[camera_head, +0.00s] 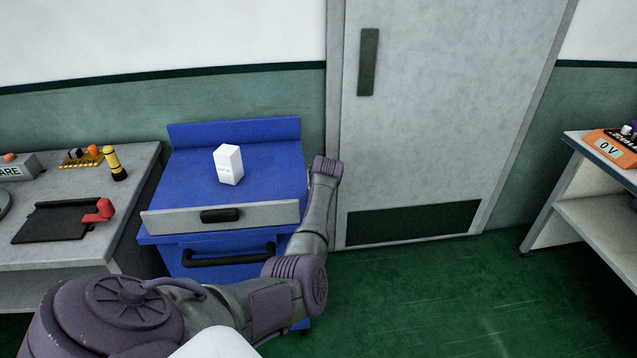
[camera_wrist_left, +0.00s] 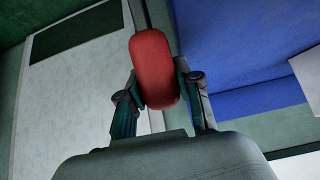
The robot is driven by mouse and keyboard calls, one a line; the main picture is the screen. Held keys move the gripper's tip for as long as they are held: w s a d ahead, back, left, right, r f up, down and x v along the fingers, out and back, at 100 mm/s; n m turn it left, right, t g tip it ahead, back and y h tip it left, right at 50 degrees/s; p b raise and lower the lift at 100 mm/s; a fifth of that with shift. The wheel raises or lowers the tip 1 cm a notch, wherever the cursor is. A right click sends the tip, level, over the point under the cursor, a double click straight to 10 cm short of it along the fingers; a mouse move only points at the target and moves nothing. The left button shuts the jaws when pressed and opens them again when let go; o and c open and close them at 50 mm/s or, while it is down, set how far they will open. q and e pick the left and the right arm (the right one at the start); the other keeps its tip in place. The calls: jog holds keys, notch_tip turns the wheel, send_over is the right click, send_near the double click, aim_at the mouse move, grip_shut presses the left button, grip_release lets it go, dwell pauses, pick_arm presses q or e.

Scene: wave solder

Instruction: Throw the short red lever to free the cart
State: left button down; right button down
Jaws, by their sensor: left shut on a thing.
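The blue cart (camera_head: 262,140) stands against the wall beside the grey door, with a grey drawer front and a black handle bar. In the left wrist view, my left gripper (camera_wrist_left: 158,90) is shut on a rounded red lever (camera_wrist_left: 153,62), with one finger on each side of it. The blue cart surface (camera_wrist_left: 225,40) shows to the right of the lever there. In the head view, my left arm reaches along the cart's right side, and its wrist hides the gripper and the lever. My right gripper is in neither view.
A white box (camera_head: 228,165) stands on the cart. The left bench (camera_head: 60,255) holds a black plate (camera_head: 52,222) with a red handle (camera_head: 98,211) and a yellow-black tool (camera_head: 115,163). Another bench (camera_head: 600,215) stands at right. Green floor before the door (camera_head: 430,110) is clear.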

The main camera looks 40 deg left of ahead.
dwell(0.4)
pick_arm(q)
jog(key=c, duration=0.8)
grip_release()
jog(key=shift+w+a, duration=0.1)
jog(key=shift+o, duration=0.2)
jog(key=v, duration=1.2)
